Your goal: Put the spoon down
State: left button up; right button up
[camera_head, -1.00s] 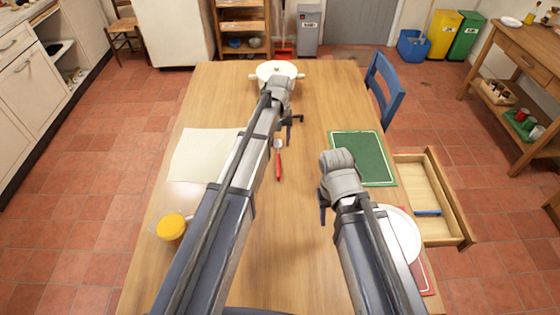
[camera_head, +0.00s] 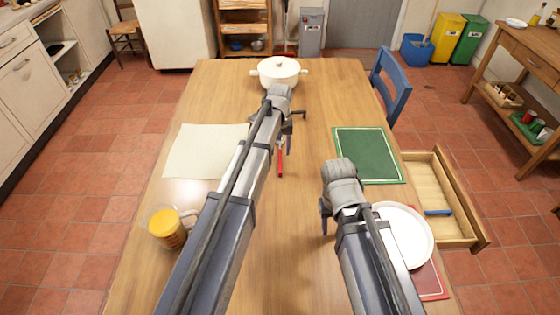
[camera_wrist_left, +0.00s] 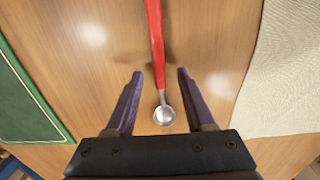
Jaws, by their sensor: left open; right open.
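The spoon (camera_head: 280,162) has a red handle and a metal bowl and lies on the wooden table (camera_head: 265,240). In the head view my left gripper (camera_head: 290,143) covers its bowl end. In the left wrist view the spoon (camera_wrist_left: 155,40) runs between the two open fingers of my left gripper (camera_wrist_left: 160,73), with its bowl nearer the palm. The fingers are apart from the spoon on both sides. My right gripper (camera_head: 323,215) is open, left of the white plate; its fingers are partly hidden.
A white pot (camera_head: 279,75) stands at the table's far end. A green board (camera_head: 367,155) and a white plate (camera_head: 402,236) are on the right, beside an open drawer (camera_head: 425,185).

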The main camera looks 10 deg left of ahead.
pick_arm(q)
jog(key=shift+f, duration=0.45)
jog(key=shift+r, duration=0.1)
grip_shut()
